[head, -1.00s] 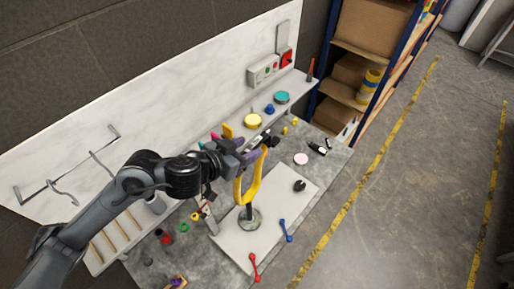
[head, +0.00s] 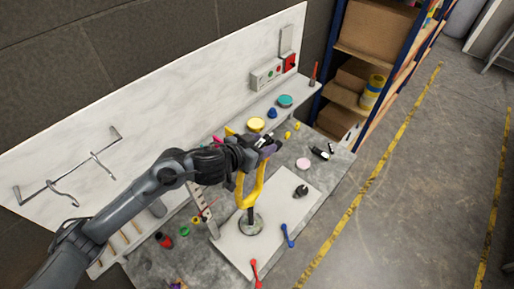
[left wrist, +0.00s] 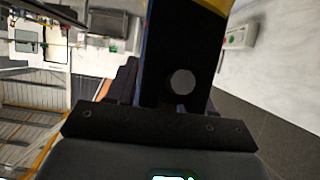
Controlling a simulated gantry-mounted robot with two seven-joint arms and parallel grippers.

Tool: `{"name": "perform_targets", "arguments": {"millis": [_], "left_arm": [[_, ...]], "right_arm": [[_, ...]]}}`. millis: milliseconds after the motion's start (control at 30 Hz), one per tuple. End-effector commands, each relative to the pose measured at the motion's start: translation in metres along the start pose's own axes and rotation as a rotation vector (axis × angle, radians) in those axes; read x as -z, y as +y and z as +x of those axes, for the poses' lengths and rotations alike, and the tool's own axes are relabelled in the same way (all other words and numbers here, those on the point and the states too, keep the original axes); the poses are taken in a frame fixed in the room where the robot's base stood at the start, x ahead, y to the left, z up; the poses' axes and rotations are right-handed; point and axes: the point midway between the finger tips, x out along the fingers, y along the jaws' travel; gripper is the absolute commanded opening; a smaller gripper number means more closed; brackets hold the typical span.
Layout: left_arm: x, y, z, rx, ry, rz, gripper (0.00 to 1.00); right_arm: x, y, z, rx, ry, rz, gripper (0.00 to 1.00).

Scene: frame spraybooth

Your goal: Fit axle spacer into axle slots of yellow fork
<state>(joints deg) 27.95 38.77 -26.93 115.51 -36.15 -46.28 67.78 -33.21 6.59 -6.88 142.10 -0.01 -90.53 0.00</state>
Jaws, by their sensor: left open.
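The yellow fork (head: 260,181) stands upright on a round-based stand on the pale board, its two prongs pointing up. My left gripper (head: 269,146) is open at the top of the fork, close to the prong tips, and its wrist hides part of them. In the left wrist view a dark slab-like part with a pale round disc (left wrist: 182,81) fills the space in front of the gripper, with yellow just above it. The disc may be the axle spacer's end; I cannot tell, nor whether it sits in the slots. My right gripper is not in view.
A black fitting (head: 301,191), a blue tool (head: 288,236) and a red tool (head: 254,271) lie around the pale board (head: 285,208). Coloured discs and small parts line the back shelf. A marble backboard (head: 130,130) rises behind the bench. The floor to the right is open.

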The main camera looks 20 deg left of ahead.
Motion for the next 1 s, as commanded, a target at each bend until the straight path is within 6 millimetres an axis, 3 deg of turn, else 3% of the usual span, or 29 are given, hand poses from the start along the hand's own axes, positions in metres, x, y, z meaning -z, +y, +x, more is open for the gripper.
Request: {"name": "perform_targets", "arguments": {"millis": [33, 367, 767, 1000], "left_arm": [[0.0, 0.0, 0.0, 0.0, 0.0, 0.0, 0.52], [0.0, 0.0, 0.0, 0.0, 0.0, 0.0, 0.02], [0.004, 0.0, -0.002, 0.0, 0.001, 0.0, 0.0], [0.025, 0.0, -0.012, 0.0, 0.004, 0.0, 0.0]], "right_arm": [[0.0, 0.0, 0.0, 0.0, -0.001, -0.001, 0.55], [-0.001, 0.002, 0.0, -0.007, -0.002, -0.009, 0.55], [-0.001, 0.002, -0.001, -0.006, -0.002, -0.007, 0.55], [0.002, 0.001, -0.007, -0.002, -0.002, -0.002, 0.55]]}}
